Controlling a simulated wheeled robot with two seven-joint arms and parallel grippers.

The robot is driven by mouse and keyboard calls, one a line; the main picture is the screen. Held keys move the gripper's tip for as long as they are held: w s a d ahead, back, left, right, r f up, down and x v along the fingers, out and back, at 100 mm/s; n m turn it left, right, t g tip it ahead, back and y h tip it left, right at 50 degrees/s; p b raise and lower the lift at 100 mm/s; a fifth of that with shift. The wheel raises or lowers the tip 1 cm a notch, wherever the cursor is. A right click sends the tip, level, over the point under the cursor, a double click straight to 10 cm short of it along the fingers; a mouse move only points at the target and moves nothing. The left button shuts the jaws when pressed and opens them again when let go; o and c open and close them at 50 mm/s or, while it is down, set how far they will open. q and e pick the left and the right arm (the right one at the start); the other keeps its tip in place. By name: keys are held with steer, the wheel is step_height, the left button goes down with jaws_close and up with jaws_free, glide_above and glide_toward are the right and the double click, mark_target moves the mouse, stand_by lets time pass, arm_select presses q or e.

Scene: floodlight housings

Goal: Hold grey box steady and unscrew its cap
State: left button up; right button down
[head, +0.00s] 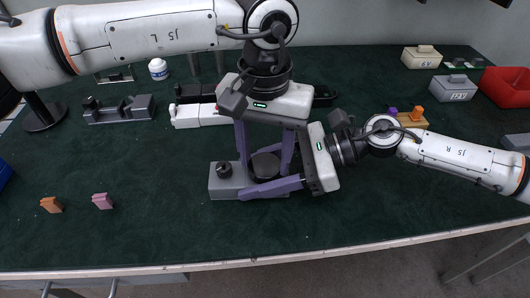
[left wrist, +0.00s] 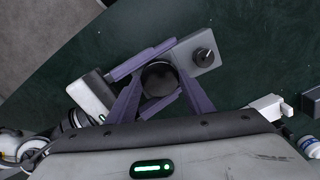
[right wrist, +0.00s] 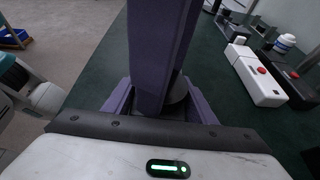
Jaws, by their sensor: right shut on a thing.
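The grey box (head: 228,187) lies flat on the dark green table near its front edge, with a small black knob (head: 223,170) at its left end and a round black cap (head: 265,165). My right gripper (head: 262,180) reaches in from the right and is shut on the box, one finger along its near side. My left gripper (head: 265,158) points down from above, its purple fingers on either side of the cap. In the left wrist view the cap (left wrist: 160,78) sits between those fingers, seemingly with slight gaps. In the right wrist view a left finger hides most of the box.
A white case with a red button (right wrist: 262,70) and a grey fixture (head: 120,110) stand behind. An orange block (head: 51,205) and a pink block (head: 102,201) lie left. A red bin (head: 505,87) and labelled boxes (head: 452,88) stand back right. The front left table is mostly clear.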

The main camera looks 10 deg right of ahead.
arm_select(q)
steer(key=shift+c, duration=0.9)
steer(key=n, duration=1)
steer(key=o, duration=1.1)
steer(key=shift+o, duration=0.2)
steer(key=shift+w+r, duration=0.1)
steer(key=shift+r, duration=0.05)
